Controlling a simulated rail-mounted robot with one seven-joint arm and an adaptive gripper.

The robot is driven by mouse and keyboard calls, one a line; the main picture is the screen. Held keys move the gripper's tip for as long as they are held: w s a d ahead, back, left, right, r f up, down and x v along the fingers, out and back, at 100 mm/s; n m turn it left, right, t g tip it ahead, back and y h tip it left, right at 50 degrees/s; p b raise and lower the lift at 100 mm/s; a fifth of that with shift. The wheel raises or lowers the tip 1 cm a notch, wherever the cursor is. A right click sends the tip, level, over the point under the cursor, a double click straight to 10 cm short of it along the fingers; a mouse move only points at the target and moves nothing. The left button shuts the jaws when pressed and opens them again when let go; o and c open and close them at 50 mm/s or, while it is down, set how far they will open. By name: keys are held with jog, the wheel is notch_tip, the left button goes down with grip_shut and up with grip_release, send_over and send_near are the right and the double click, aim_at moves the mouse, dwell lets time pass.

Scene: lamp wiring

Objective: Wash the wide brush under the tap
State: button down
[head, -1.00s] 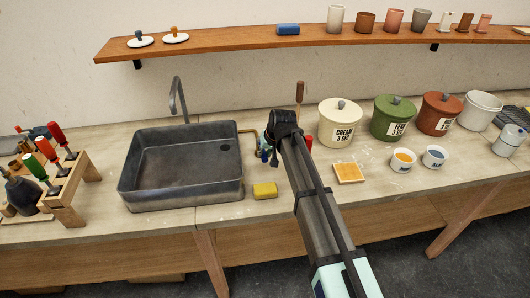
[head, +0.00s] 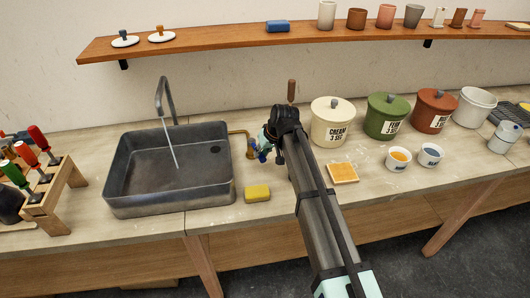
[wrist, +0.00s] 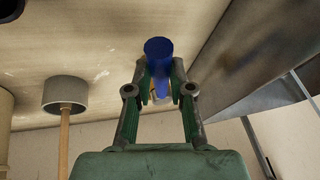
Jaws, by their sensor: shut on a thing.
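The grey tap (head: 161,92) stands behind the metal sink (head: 125,190), and a thin stream of water (head: 170,145) runs from it into the basin. A brass pipe (head: 238,132) leads from the sink's right side to a valve. My gripper (head: 264,144) is at this valve, right of the sink. In the wrist view, my gripper (wrist: 160,78) is shut on a blue valve handle (wrist: 158,48). I cannot pick out the wide brush with certainty. An upright brown handle (head: 291,91) shows behind my gripper; its lower part is hidden.
A yellow sponge (head: 257,193) lies right of the sink's front. A tool rack (head: 50,195) stands at the left. Lidded jars, including the cream one (head: 331,122), and small bowls (head: 398,159) stand to the right. A wooden shelf (head: 230,42) runs above.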

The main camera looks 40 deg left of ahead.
jog(key=c, duration=1)
grip_release()
jog(key=shift+c, duration=0.2)
jog(key=v, duration=1.2)
jog(key=shift+w, duration=0.1)
